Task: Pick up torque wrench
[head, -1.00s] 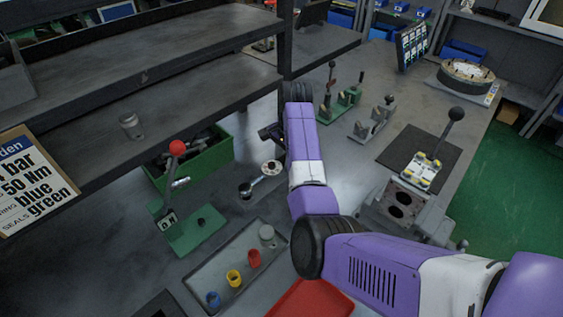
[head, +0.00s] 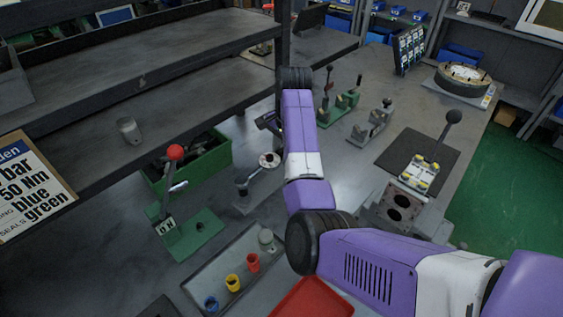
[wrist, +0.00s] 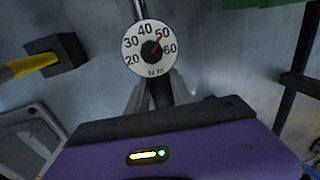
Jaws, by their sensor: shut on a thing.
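The torque wrench (head: 269,160) has a round white dial and a dark shaft reaching toward the lower left in the head view. In the wrist view its dial (wrist: 143,60) is marked 20 to 60 N·m, with a red needle close to 50. My gripper (wrist: 155,94) is shut on the wrench just below the dial. The wrench appears a little above the bench, with a dark shadow below it. In the head view my arm hides most of the gripper and the grip itself.
A green crate (head: 154,181) of dark parts stands behind and left. A green-based lever fixture (head: 205,232) with a red knob is at the left. A grey tray (head: 197,282) with coloured cups lies in front. A valve block (head: 400,200) stands right. Shelves (head: 60,160) overhang the back left.

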